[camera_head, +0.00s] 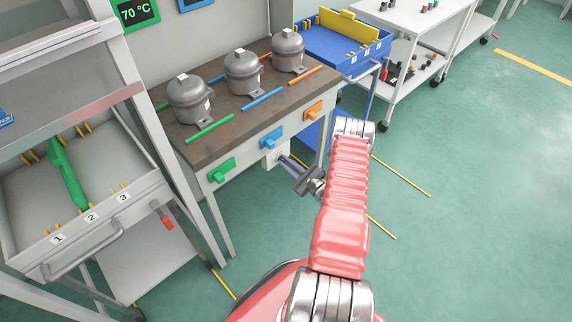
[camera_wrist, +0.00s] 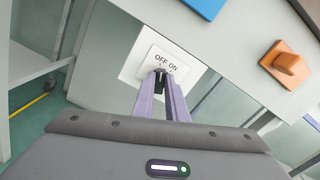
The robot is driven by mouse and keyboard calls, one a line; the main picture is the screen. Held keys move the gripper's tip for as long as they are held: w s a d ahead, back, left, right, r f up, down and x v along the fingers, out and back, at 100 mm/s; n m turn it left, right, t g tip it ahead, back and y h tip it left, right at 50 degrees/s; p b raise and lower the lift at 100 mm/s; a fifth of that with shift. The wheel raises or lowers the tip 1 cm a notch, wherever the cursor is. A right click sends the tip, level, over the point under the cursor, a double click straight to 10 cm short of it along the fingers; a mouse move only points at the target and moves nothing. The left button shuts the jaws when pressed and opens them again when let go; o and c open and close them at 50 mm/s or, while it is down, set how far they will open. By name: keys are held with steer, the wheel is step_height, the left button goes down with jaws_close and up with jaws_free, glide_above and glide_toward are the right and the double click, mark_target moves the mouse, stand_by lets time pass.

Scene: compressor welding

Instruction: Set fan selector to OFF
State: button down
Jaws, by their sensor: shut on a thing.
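The fan selector is a small dark knob (camera_wrist: 160,77) on a white plate (camera_wrist: 152,55) marked "OFF ON" in the wrist view. The plate is fixed to the front of the workbench and also shows in the head view (camera_head: 269,160). My gripper (camera_wrist: 163,88) has its two pale purple fingers closed on the knob, just below the lettering. In the head view my gripper (camera_head: 284,161) reaches the plate from the right. The fingers hide most of the knob, so I cannot tell which mark it points to.
Three grey compressors (camera_head: 242,73) stand on the benchtop. A drawer unit (camera_head: 95,243) stands at left.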

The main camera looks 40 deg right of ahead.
steer(key=shift+a+n, duration=0.1)
steer(key=shift+n, duration=0.5)
steer(key=c, duration=1.8)
jaws_free()
steer(key=shift+o, duration=0.2)
steer(key=shift+s, duration=0.1)
steer(key=s, duration=1.3)
steer(key=shift+s+d, duration=0.2)
steer(key=shift+s, duration=0.1)
steer(key=shift+f, duration=0.1)
